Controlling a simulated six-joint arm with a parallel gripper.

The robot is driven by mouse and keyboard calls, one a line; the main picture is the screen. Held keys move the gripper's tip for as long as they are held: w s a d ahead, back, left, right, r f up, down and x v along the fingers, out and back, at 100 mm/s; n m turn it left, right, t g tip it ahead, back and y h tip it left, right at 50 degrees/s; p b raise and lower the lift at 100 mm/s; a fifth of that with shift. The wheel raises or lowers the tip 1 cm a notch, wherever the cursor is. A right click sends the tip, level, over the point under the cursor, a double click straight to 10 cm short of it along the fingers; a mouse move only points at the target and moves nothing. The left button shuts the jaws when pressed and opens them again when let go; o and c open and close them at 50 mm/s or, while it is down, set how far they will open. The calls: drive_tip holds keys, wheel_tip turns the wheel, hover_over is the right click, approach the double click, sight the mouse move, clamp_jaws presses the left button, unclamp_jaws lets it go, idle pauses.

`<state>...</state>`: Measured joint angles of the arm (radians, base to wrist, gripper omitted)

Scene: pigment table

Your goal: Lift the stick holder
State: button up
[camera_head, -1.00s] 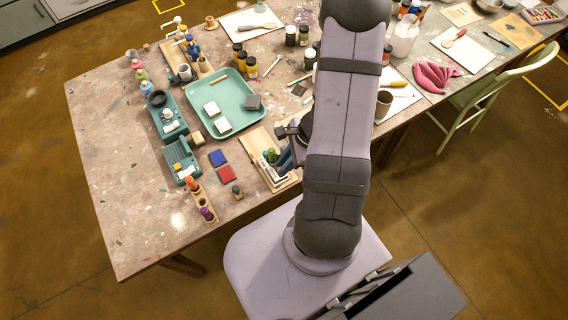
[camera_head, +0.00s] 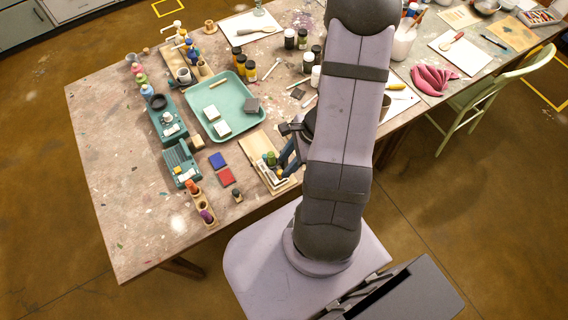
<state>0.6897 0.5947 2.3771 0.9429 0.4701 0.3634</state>
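A small wooden holder (camera_head: 208,217) stands near the left front edge of the table, with an orange stick and a purple stick in it. I take it to be the stick holder. My gripper (camera_head: 289,158) is to the right of it, over the right side of a wooden box, and well apart from the holder. My arm hides part of the gripper. The fingers are too small and covered to tell whether they are open or shut.
The wooden box (camera_head: 262,149) with green and white items lies below my gripper. A teal tray (camera_head: 236,121) is behind. The table's left front is clear.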

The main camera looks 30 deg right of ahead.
drive_tip(key=shift+v, duration=2.25)
drive_tip(key=s+a+r+n+g+h, duration=0.1)
drive_tip(key=s+a+r+n+g, duration=0.2)
drive_tip(key=s+n, duration=0.85)
drive_tip(key=w+a+r+n+t+h, duration=0.1)
drive_tip(key=w+a+r+n+h, duration=0.2)
drive_tip(key=w+a+r+n, duration=0.4)
drive_tip(key=w+n, duration=0.1)
drive_tip(key=n, duration=0.3)
drive_tip(key=shift+w+a, duration=0.3)
drive_tip(key=shift+w, duration=0.1)
